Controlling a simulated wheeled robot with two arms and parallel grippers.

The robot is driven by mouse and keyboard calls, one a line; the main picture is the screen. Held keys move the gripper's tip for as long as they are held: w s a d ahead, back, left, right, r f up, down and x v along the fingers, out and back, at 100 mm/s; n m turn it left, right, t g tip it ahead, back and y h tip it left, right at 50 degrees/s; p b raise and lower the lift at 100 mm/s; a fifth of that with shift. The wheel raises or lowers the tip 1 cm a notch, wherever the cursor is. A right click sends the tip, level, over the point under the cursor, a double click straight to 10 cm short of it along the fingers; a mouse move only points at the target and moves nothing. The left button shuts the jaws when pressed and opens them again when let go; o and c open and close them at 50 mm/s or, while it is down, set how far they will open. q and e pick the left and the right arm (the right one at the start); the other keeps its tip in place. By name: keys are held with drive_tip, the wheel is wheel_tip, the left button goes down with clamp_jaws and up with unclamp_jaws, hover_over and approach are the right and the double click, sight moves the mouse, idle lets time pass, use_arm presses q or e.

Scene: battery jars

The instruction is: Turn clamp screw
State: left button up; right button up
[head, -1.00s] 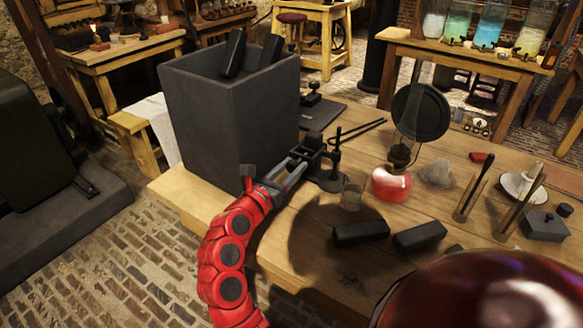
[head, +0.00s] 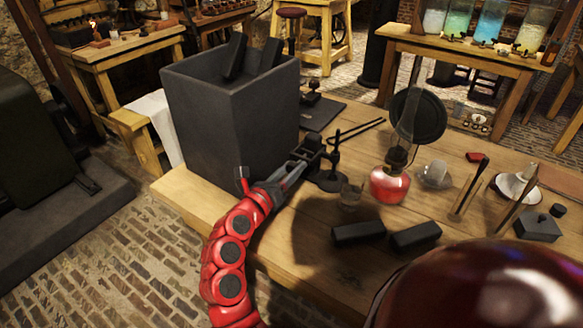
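The clamp screw cannot be made out at this size, and neither can the gap between the fingers.
A tall dark jar (head: 228,115) stands just left of the clamp. A red-filled lamp (head: 389,184), a small glass (head: 351,194) and black blocks (head: 358,232) lie to the right on the wooden table (head: 300,268). Thin dark rods (head: 360,128) extend behind the clamp.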

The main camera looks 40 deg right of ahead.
drive_tip(key=o, duration=0.5)
drive_tip(key=shift+c, duration=0.2)
drive_tip(key=b+v, duration=0.1)
drive_tip(key=v, duration=1.6)
drive_tip(key=shift+s+a, duration=0.1)
drive_tip(key=shift+a, duration=0.1)
